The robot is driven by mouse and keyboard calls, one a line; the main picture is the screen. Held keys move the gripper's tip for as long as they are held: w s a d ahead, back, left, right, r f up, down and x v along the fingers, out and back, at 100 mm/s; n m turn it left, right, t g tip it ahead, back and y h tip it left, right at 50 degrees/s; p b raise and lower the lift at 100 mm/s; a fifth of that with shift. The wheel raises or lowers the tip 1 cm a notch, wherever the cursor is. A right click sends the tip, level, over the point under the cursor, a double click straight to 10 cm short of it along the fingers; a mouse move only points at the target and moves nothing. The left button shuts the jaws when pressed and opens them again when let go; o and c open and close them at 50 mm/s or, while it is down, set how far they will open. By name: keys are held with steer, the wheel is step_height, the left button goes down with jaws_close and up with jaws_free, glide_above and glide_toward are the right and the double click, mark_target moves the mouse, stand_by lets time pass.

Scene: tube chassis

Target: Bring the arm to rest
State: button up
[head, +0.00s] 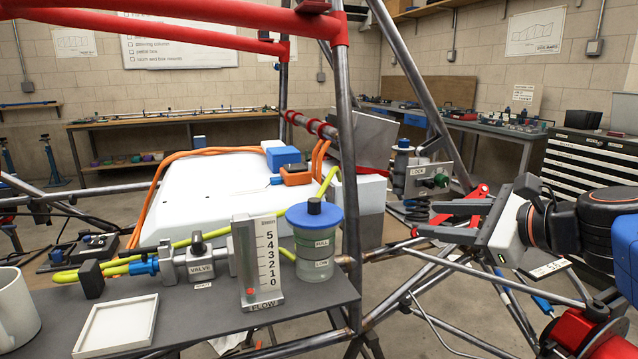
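My gripper (438,223) is at the right of the head view, at the end of my arm, which comes in from the right edge. Its two grey fingers point left, one above the other, with a gap between them. Red and dark chassis parts show behind the fingers; I cannot tell how far behind.
The grey shelf (205,318) carries a valve (200,265), flow gauge (258,262), blue-lidded jar (315,240), white tray (117,325) and mug (15,310). A lock plate (428,178) is near the gripper. Steel tubes (420,85) cross around the arm.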

steer(key=s+a+f+n+g+h, duration=0.1)
steer(key=s+f+n+g+h, duration=0.2)
steer(key=f+n, duration=0.45)
steer(key=s+f+n+g, duration=0.3)
steer(key=s+f+n, duration=0.3)
steer(key=f, duration=0.2)
steer(key=s+d+f+n+g+h, duration=0.1)
steer(key=s+d+f+n+h, duration=0.3)
steer(key=f+n, duration=0.3)
steer(key=d+n, duration=0.1)
steer(key=n, duration=0.2)
steer(key=shift+s+d+h, duration=0.3)
steer(key=shift+s+d, duration=0.1)
